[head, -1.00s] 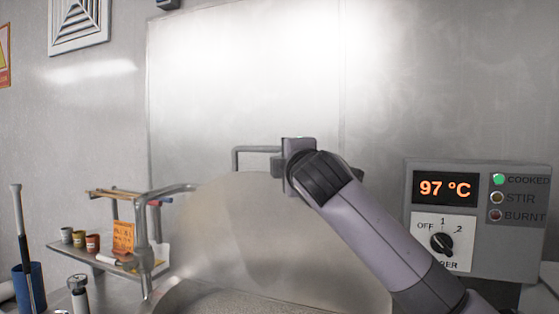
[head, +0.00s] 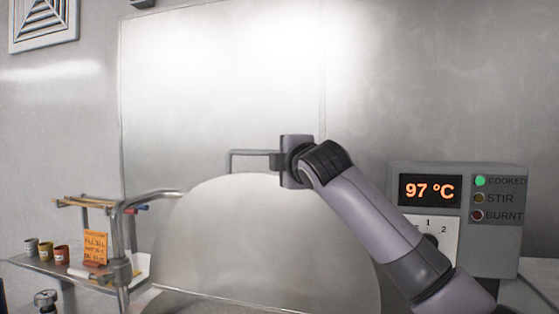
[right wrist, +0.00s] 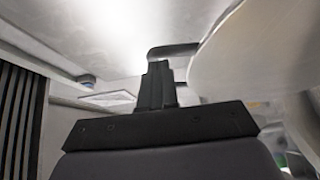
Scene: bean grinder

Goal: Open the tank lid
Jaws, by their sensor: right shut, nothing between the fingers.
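The tank lid (head: 265,235) is a large, rounded pale metal plate. It stands raised, with its broad face toward the head camera; in the right wrist view its edge (right wrist: 245,55) is at upper right. Its grey bar handle (head: 232,160) shows above the lid's top edge, and also in the right wrist view (right wrist: 172,49). My right gripper (head: 274,160) is at the right end of the handle. Its fingers (right wrist: 157,85) are shut and empty, close to the handle; I cannot tell if they touch. A sliver of the tank (head: 170,302) shows below the lid. My left gripper is out of view.
A control box (head: 458,215) reading 97 °C with a lit green COOKED lamp stands at right. A bent metal pipe (head: 125,240) rises at left, near a shelf (head: 55,272) with small cups and an orange note (head: 95,247). A metal wall is behind.

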